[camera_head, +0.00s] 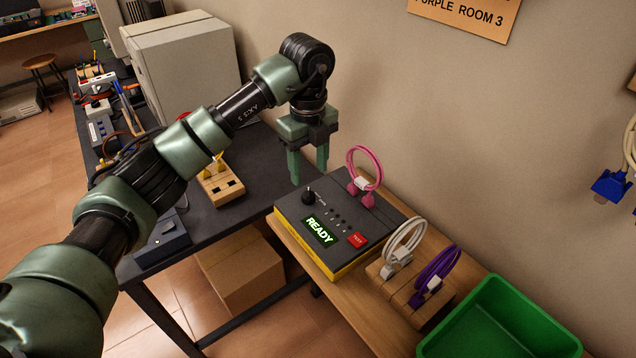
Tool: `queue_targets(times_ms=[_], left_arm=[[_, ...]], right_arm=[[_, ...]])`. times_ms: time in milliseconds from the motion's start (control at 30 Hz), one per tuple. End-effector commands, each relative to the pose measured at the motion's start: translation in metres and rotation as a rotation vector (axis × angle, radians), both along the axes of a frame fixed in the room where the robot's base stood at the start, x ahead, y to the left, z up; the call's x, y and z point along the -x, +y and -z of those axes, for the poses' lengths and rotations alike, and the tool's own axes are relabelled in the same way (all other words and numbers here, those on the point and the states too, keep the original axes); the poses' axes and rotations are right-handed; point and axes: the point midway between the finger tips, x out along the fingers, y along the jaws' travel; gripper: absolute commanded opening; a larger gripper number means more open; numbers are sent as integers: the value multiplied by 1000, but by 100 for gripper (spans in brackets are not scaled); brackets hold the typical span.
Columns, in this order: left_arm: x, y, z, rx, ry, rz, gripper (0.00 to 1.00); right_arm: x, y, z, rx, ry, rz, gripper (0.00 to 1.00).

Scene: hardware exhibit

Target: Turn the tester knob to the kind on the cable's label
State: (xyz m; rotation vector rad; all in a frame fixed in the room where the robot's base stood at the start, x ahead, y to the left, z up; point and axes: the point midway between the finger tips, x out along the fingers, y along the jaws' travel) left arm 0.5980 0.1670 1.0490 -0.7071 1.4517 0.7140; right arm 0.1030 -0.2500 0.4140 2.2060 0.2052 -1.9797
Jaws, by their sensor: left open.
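The tester (325,261) is a dark grey box with a yellow lower edge, on the wooden table. Its screen (319,230) reads READY in green. A black knob (308,197) sits at its upper left, and its small markings are too small to read. A red button (357,240) is at its front right. A pink cable (366,169) with a white label stands looped at the tester's back edge; I cannot read the label. My left gripper (308,172) is open and empty, pointing down above and behind the knob, apart from it. My right gripper is out of view.
A white cable (404,241) and a purple cable (437,266) stand in wooden holders right of the tester. A green bin (503,318) is at front right. A small wooden block (221,187) lies on the dark bench left. The wall is close behind.

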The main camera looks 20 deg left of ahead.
Motion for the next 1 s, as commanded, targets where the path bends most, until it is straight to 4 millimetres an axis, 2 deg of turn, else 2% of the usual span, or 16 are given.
queue_targets(times_ms=[200,400,600,767,933,1000], left_arm=[[1,0,35,1,4,0,50],[1,0,59,1,2,2,50],[1,0,66,1,1,2,50],[1,0,66,1,0,2,50],[1,0,66,1,0,2,2],[1,0,66,1,0,2,0]], right_arm=[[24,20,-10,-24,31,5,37],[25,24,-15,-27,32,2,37],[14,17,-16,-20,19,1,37],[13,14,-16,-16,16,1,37],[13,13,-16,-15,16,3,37],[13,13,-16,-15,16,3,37]])
